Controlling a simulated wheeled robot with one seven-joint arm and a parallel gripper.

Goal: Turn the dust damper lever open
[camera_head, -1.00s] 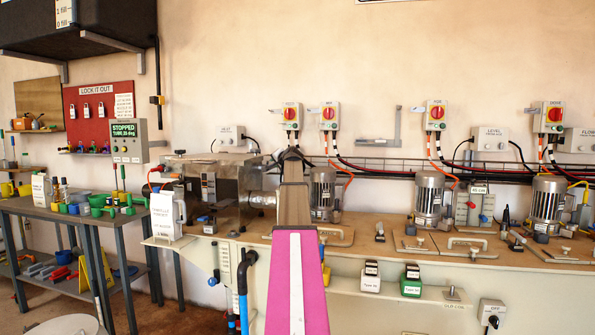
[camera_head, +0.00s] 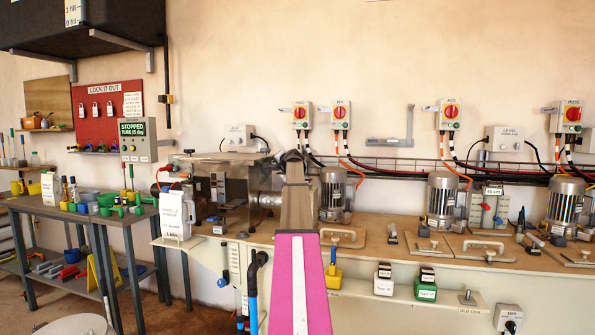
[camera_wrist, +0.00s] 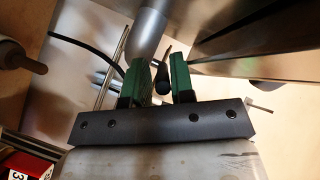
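In the wrist view my gripper (camera_wrist: 161,82) has two green fingers, apart from each other. A short dark rounded grip (camera_wrist: 162,74) with a thin stem stands between them, and it may be the damper lever. Whether either finger touches it I cannot tell. A grey tapered pipe (camera_wrist: 148,32) is just behind it. In the head view my pink arm stretches towards the wall and hides most of the gripper. The damper lever cannot be made out there, and no open or closed mark for it is readable.
A clear-covered machine (camera_head: 218,188) stands left of my arm on the bench. A motor (camera_head: 333,194) is close on the right, with rotary switches (camera_head: 341,113) on the wall above. A side table (camera_head: 45,207) holds cups and tools. In the wrist view metal panels (camera_wrist: 250,40) rise at the right.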

